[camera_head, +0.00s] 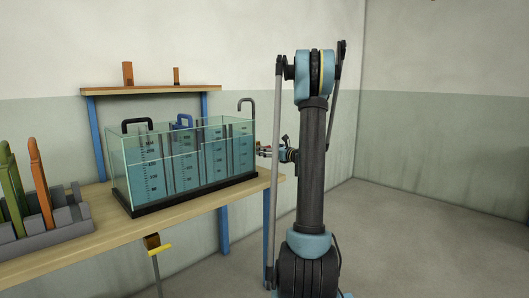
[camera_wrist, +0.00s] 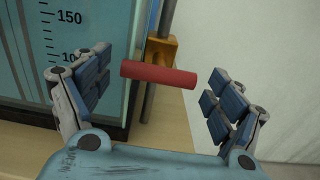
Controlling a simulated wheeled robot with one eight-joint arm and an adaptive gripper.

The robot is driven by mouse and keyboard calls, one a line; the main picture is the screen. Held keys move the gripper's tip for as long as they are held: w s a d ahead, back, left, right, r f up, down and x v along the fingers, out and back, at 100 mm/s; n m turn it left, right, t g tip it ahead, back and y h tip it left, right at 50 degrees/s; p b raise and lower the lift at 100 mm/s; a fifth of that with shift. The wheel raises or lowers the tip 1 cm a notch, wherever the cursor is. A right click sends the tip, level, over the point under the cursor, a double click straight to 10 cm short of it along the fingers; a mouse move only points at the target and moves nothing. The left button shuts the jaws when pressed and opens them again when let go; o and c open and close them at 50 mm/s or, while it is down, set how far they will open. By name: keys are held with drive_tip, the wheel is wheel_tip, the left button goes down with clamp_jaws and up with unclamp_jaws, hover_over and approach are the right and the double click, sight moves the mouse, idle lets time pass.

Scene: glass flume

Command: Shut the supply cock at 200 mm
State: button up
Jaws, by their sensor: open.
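The supply cock has a brass-coloured body (camera_wrist: 160,52) on a thin upright pipe beside the glass flume's end, seen in the wrist view. Its red lever (camera_wrist: 158,75) lies across the pipe, nearly level in the picture. My gripper (camera_wrist: 160,63) is open, one finger on each side of the lever, with no clear contact. The flume (camera_head: 180,160) stands on the bench in the head view, with bluish water behind its scales. My gripper (camera_head: 266,150) is at its right end, small and partly hidden by my arm. The wrist view shows a 150 mark on the scale (camera_wrist: 47,45).
A hooked pipe (camera_head: 253,104) rises at the flume's right end. A yellow-handled valve (camera_head: 159,250) hangs under the bench (camera_head: 110,240). A grey rack (camera_head: 45,228) with green and orange pieces stands at left. A shelf (camera_head: 150,90) is behind. The floor at right is clear.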

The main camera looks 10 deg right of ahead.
drive_tip(key=v, duration=1)
drive_tip(key=s+a+f+n+g+h, duration=0.2)
drive_tip(key=s+a+f+n+g, duration=0.15)
drive_tip(key=s+a+n, duration=0.6)
drive_tip(key=s+a+f+n+g+h, duration=0.15)
drive_tip(key=s+a+n+g, duration=0.4)
drive_tip(key=s, duration=0.75)
drive_tip(key=s+d+f+n+g+h, duration=0.1)
drive_tip(key=s+f+n, duration=0.3)
drive_tip(key=s, duration=0.4)
drive_tip(key=s+d+f+n+g+h, duration=0.1)
drive_tip(key=s+d+f+n+h, duration=0.2)
drive_tip(key=s, duration=0.5)
drive_tip(key=s+d+f+n+g+h, duration=0.1)
drive_tip(key=s+d+f+n+h, duration=0.2)
drive_tip(key=s+f+n, duration=0.2)
drive_tip(key=s+n, duration=0.2)
drive_tip(key=s, duration=0.1)
drive_tip(key=shift+s+f, duration=0.1)
drive_tip(key=shift+f, duration=0.05)
